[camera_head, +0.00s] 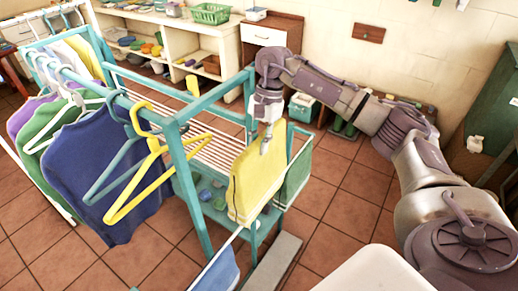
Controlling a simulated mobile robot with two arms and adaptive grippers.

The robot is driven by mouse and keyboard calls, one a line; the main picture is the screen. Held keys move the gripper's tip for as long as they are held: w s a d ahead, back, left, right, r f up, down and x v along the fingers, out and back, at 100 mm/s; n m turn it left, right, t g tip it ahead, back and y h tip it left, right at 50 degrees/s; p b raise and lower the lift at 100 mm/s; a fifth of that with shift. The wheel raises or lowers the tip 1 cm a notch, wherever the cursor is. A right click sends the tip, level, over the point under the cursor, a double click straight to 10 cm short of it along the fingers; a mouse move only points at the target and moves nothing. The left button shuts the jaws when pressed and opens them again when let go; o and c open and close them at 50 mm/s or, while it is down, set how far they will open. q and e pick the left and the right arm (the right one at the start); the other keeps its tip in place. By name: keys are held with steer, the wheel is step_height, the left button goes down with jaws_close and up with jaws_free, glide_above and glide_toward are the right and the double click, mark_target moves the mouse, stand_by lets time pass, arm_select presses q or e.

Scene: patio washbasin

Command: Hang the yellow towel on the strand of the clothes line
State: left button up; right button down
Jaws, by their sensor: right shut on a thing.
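The yellow towel (253,183) hangs in an upright fold beside the right end of the teal rack. My right gripper (267,143) is above and in front of its top, pointing down, shut on the towel's upper part; its fingertips are small and partly hidden. A thin white strand (213,258) runs from the lower front up to the towel's lower edge, where the towel hides it. I cannot tell whether the towel touches the strand. My left gripper is not in view.
A blue cloth (217,272) is by the strand at the bottom. The teal rack (186,180) holds shirts and hangers, including a yellow hanger (140,190). Tiled floor (335,185) is open to the right.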

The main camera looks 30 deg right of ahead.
steer(key=shift+r, duration=0.3)
steer(key=s+d+b, duration=0.3)
steer(key=s+b, duration=0.1)
steer(key=s, duration=0.4)
steer(key=s+d+r+b, duration=0.1)
steer(key=s+d+b, duration=0.2)
steer(key=s, duration=0.4)
steer(key=shift+s+d+b, duration=0.25)
steer(key=shift+s+b, duration=0.15)
steer(key=shift+b, duration=0.25)
